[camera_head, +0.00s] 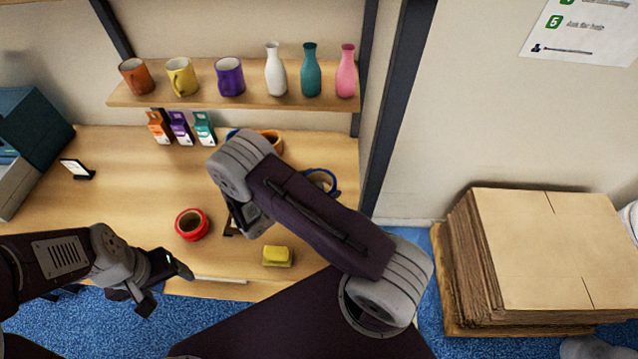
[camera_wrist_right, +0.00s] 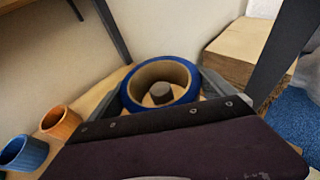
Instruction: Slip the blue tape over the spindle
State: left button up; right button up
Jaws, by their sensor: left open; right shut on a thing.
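The blue tape (camera_wrist_right: 130,99), a blue ring with a tan core, is held between the fingers of my right gripper (camera_wrist_right: 165,100) in the right wrist view. The dark grey top of the spindle (camera_wrist_right: 160,93) shows through its hole; I cannot tell whether the tape is around the post or only above it. In the head view the blue tape (camera_head: 334,189) shows partly behind my right arm, which hides the right fingers and the spindle. My left gripper (camera_head: 165,287) is open and empty at the table's front edge, lower left.
A red tape roll (camera_head: 180,224) and a yellow block (camera_head: 277,257) lie on the table (camera_head: 120,190). Mugs and vases line the shelf (camera_head: 205,98). Stacked cardboard (camera_head: 560,250) stands right.

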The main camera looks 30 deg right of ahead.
pick_arm(q)
notch_tip(320, 180, down, 8)
jog(key=b, duration=0.7)
jog(key=shift+r, duration=0.2)
pick_arm(e)
notch_tip(320, 180, down, 9)
jog(key=shift+r, duration=0.2)
pick_arm(q)
jog(key=shift+a, duration=0.1)
pick_arm(e)
jog(key=o, duration=1.2)
jog(key=shift+a, duration=0.1)
pick_arm(q)
jog(key=shift+r, duration=0.15)
pick_arm(e)
jog(key=shift+r, duration=0.15)
notch_tip(320, 180, up, 10)
jog(key=p, duration=0.8)
pick_arm(q)
notch_tip(320, 180, up, 8)
jog(key=shift+f, duration=0.2)
